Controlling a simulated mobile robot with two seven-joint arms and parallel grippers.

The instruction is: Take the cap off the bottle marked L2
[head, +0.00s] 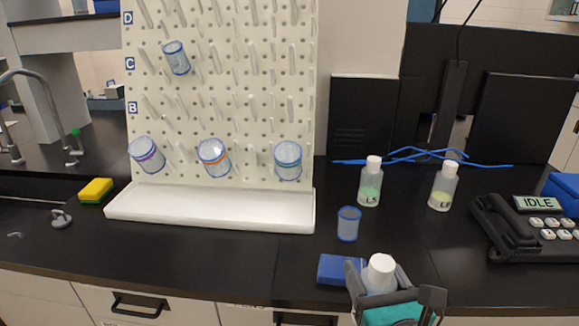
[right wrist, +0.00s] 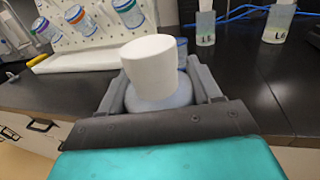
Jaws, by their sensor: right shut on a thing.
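My right gripper (head: 392,283) is low at the front of the bench and is shut on a small bottle (right wrist: 162,100). The bottle's white cap (head: 381,266) is on and sticks up above the fingers; it also fills the middle of the right wrist view (right wrist: 151,65). The held bottle's label is hidden, so I cannot read its mark. Two other white-capped bottles stand on the bench: one marked L5 (head: 370,191) and one that seems to read L6 (head: 443,192) with yellowish liquid. My left gripper is out of view.
A clear blue-rimmed beaker (head: 348,225) and a blue box (head: 335,269) are just left of the gripper. A white pegboard (head: 215,110) with several beakers stands behind left. A phone (head: 530,225) sits at the right. The bench between L5, L6 and the front edge is fairly clear.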

